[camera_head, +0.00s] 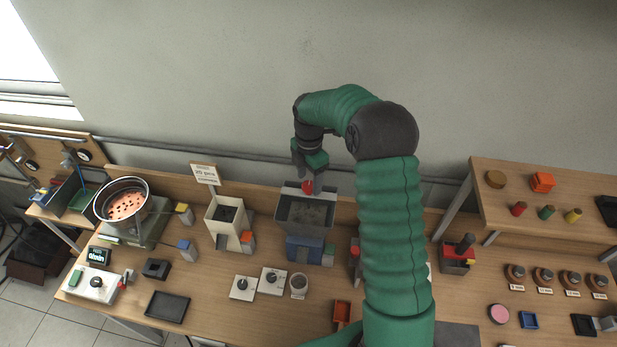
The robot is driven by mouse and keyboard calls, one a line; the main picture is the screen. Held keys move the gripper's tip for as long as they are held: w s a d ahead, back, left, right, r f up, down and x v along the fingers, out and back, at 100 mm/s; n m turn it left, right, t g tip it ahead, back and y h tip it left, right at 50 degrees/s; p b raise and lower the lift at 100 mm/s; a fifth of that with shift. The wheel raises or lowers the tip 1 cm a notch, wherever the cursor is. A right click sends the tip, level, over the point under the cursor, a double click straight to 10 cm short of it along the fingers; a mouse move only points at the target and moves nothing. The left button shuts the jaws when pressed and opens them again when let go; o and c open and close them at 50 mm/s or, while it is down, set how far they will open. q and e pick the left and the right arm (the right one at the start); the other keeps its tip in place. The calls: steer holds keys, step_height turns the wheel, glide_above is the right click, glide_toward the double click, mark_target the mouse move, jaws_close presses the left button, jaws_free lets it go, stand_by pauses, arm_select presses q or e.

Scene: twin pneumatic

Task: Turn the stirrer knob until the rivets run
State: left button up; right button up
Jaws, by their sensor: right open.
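A dark grey hopper (292,208) stands on the bench near the middle, with grey material inside that is too small to make out as rivets. A small red knob (308,187) shows at the hopper's back rim; it looks like the stirrer knob. My right gripper (310,172) is open just above and behind the red knob, fingers pointing down. I cannot tell whether its fingers touch or surround the knob. A blue block-like base (304,249) sits under the hopper. My left gripper is not in view.
A white hopper (225,228) with a sign (205,173) stands to the left. A metal bowl of orange material (124,204) is further left. My right arm hides the bench right of the hopper.

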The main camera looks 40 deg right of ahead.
steer(key=shift+f, duration=0.75)
steer(key=shift+a+r, duration=0.1)
steer(key=shift+c, duration=1.8)
jaws_close()
